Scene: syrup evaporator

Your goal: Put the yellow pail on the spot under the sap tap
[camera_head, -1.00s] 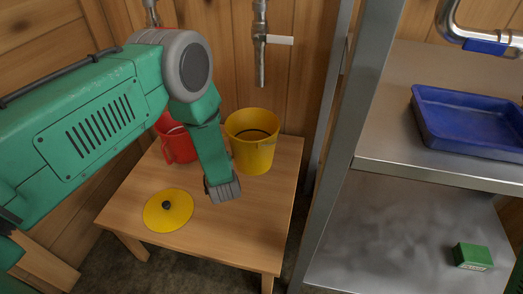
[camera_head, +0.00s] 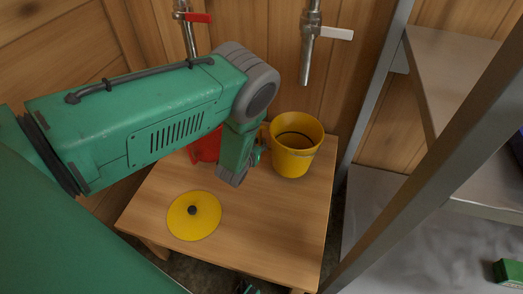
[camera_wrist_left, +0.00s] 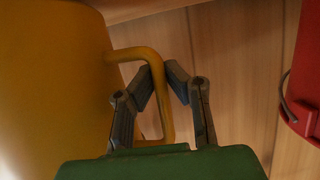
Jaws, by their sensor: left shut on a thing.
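The yellow pail (camera_head: 291,162) stands upright and open-topped near the back right of the wooden table. Its side handle shows in the wrist view (camera_wrist_left: 165,110). My left gripper (camera_wrist_left: 160,72) is shut on that handle, one finger on each side; in the head view it (camera_head: 261,152) is partly hidden by my arm. The sap tap (camera_head: 309,50), a steel spout with a white lever, hangs on the wall above and slightly behind the pail. I cannot tell whether the pail is directly beneath it. No marked spot is visible. My right gripper is not clearly seen.
A red pail (camera_head: 206,148) stands left of the yellow one, mostly behind my arm. A second tap (camera_head: 191,33) has a red lever. A yellow lid (camera_head: 194,216) lies at the table's front left. The table (camera_head: 270,230) is clear at front right. A metal shelf (camera_head: 440,120) stands right.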

